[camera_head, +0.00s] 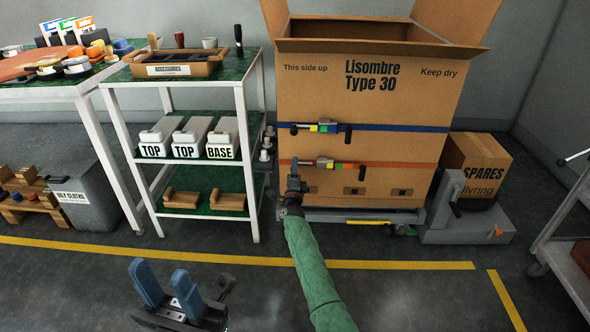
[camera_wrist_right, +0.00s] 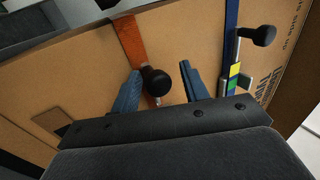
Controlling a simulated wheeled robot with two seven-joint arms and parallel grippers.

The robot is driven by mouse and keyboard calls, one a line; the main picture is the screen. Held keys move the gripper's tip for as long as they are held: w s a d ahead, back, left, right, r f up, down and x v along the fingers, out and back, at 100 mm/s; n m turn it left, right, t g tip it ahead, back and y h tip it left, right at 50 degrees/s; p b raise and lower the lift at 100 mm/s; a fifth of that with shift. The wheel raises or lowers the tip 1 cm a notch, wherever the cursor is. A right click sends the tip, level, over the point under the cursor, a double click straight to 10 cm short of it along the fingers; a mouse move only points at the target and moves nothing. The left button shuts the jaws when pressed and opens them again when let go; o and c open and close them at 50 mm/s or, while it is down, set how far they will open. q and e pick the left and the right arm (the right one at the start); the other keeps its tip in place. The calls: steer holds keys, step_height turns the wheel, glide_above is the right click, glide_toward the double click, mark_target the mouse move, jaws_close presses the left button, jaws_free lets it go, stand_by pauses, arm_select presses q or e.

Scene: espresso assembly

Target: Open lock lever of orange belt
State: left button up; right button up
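In the right wrist view the orange belt (camera_wrist_right: 132,42) lies beyond a round black lever knob (camera_wrist_right: 157,81). The knob sits between the two blue fingers, with visible gaps on both sides. My left gripper (camera_head: 168,290) is open and empty, low over the floor at the bottom left.
A blue belt (camera_head: 395,128) with a similar buckle (camera_head: 318,127) lies above; its black knob (camera_wrist_right: 264,36) is right of my right fingers in the wrist view. A shelf cart (camera_head: 250,135) stands left of the box (camera_head: 440,95). A spares box (camera_head: 485,155) stands right.

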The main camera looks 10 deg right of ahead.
steer(key=p+v, duration=0.1)
steer(key=v, duration=0.6)
steer(key=shift+s+p, duration=0.35)
steer(key=shift+a+f, duration=0.1)
